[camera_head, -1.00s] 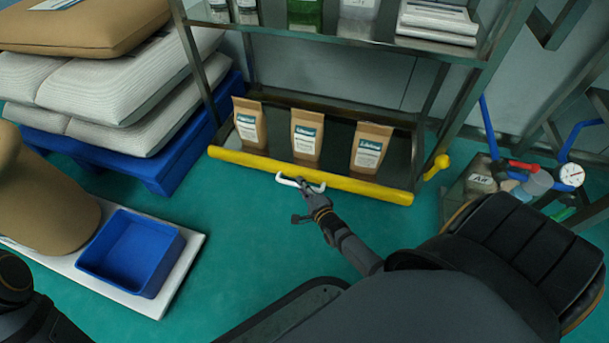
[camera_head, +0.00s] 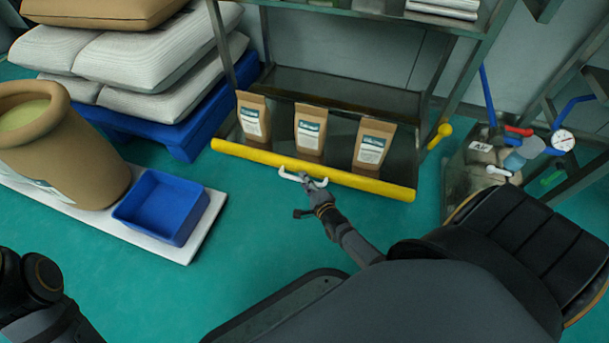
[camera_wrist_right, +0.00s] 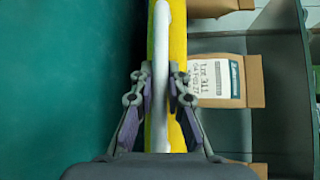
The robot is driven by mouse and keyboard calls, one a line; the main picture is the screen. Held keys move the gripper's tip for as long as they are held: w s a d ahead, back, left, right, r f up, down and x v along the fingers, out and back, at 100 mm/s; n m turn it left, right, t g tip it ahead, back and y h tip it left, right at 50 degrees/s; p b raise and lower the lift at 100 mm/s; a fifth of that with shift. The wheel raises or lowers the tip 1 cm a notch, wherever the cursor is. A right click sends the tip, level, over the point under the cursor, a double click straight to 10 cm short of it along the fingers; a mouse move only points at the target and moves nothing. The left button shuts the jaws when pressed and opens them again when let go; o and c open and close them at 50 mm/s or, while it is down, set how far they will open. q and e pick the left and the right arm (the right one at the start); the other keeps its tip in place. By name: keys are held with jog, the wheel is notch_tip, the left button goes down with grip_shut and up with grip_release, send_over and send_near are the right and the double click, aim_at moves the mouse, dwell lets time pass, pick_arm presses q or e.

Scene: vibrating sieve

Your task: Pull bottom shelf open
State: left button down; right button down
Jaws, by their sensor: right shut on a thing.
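The bottom shelf (camera_head: 400,168) of the metal rack is a dark tray with a yellow front bar (camera_head: 245,153) and a white handle (camera_head: 290,176). It stands partly out from the rack, with bare dark surface behind its bags. Three brown paper bags (camera_head: 310,131) with labels stand on it. My right gripper (camera_head: 308,186) is at the handle. In the right wrist view its fingers (camera_wrist_right: 160,90) are shut on the white handle (camera_wrist_right: 161,50), over the yellow bar (camera_wrist_right: 178,45). My left arm shows at the lower left, but its gripper is out of view.
A blue bin (camera_head: 160,208) and a brown drum (camera_head: 65,150) stand on a white platform at the left. Sacks (camera_head: 130,55) lie on a blue pallet (camera_head: 195,135). A clear box (camera_head: 470,185) and a gauge (camera_head: 563,140) are at the right. Green floor is clear before the shelf.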

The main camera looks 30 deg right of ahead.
jog(key=shift+s+a, duration=0.1)
jog(key=shift+s, duration=0.05)
jog(key=c, duration=1.3)
grip_release()
jog(key=shift+c, duration=0.2)
jog(key=s+r, duration=0.1)
jog(key=s, duration=1)
jog(key=shift+s+a+r, duration=0.35)
jog(key=shift+s+a, duration=0.05)
